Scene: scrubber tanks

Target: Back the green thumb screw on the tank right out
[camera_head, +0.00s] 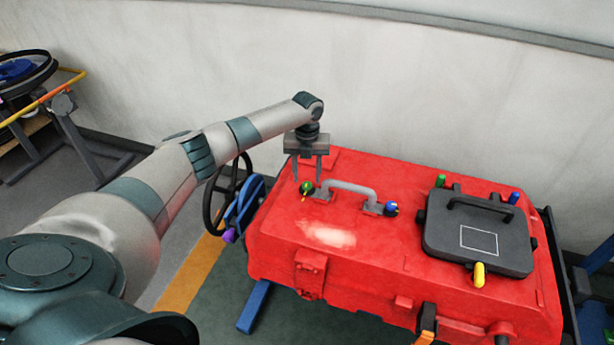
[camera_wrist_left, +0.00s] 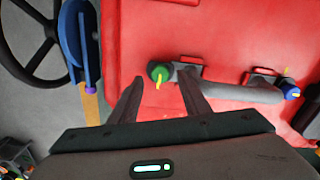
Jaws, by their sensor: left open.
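The green thumb screw (camera_head: 306,188) sits at the left end of the grey handle (camera_head: 348,190) on top of the red tank (camera_head: 400,250). In the left wrist view the screw (camera_wrist_left: 159,73) is a round green knob with a yellow pointer. My left gripper (camera_head: 307,181) points down at the screw, open and empty. In the left wrist view its fingertips (camera_wrist_left: 160,80) lie to either side of the knob, and I cannot tell whether they are level with it. My right gripper is not in view.
A blue knob (camera_head: 391,208) is at the handle's right end. A black hatch (camera_head: 478,233) with green, blue and yellow knobs lies on the tank's right. A black handwheel (camera_head: 222,200) and blue lever (camera_head: 243,208) stand left of the tank. A wall rises behind.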

